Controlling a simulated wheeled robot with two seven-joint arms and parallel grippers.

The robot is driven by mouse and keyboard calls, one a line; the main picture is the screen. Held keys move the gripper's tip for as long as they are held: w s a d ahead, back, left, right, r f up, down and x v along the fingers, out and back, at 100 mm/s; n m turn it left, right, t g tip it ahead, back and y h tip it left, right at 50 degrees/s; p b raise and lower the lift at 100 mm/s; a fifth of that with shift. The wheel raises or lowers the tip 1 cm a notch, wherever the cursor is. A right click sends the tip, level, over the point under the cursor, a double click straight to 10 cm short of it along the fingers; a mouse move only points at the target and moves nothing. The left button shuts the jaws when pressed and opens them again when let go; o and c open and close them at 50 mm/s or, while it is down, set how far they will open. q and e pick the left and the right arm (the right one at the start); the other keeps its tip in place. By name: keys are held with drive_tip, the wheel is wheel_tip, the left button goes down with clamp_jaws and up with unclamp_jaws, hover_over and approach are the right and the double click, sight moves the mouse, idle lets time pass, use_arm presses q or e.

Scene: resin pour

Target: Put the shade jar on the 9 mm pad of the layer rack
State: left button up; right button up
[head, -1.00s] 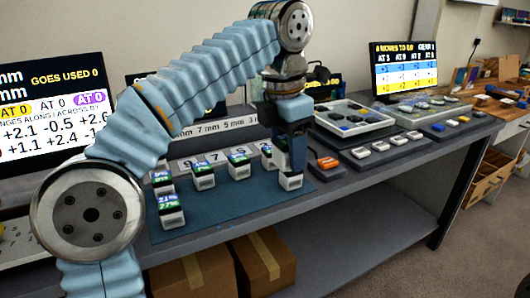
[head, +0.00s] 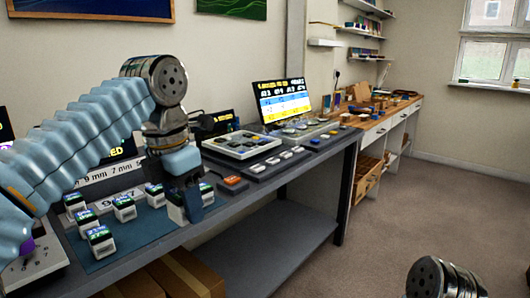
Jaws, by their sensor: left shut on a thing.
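My left gripper (head: 189,198) points down over the right part of the blue mat (head: 142,228). It is shut on a small white jar (head: 176,212), which the fingers partly cover. I cannot read its label or tell whether its base touches the mat. Similar jars with green and blue labels stand to its left, among them a front jar (head: 100,241) and a middle jar (head: 124,208). The layer rack's label strip (head: 104,172), with "9 mm" at its left, shows behind the jars. My arm and gripper hide part of the rack. My right gripper is out of view.
An orange-topped block (head: 232,184) lies right of the gripper. Beyond it are a tray of dark and pale pieces (head: 241,145) and a lit screen (head: 284,100). A wooden workbench (head: 375,114) stands farther right. The floor at right is open.

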use_arm(q)
drive_tip(key=shift+a+f+m, duration=0.1)
drive_tip(key=shift+f+m, duration=0.2)
drive_tip(key=shift+f, duration=0.15)
drive_tip(key=a+f+m+g, duration=0.1)
drive_tip(key=a+f+m, duration=0.2)
drive_tip(key=f+m, duration=1)
drive_tip(key=a+f+m+g, duration=0.1)
drive_tip(key=a+f+m, duration=0.2)
drive_tip(key=f+m, duration=1.1)
wheel_tip(320, 180, down, 17)
drive_tip(key=shift+w+r+y, duration=0.15)
drive_tip(key=shift+w+y, duration=0.25)
drive_tip(key=shift+w, duration=0.05)
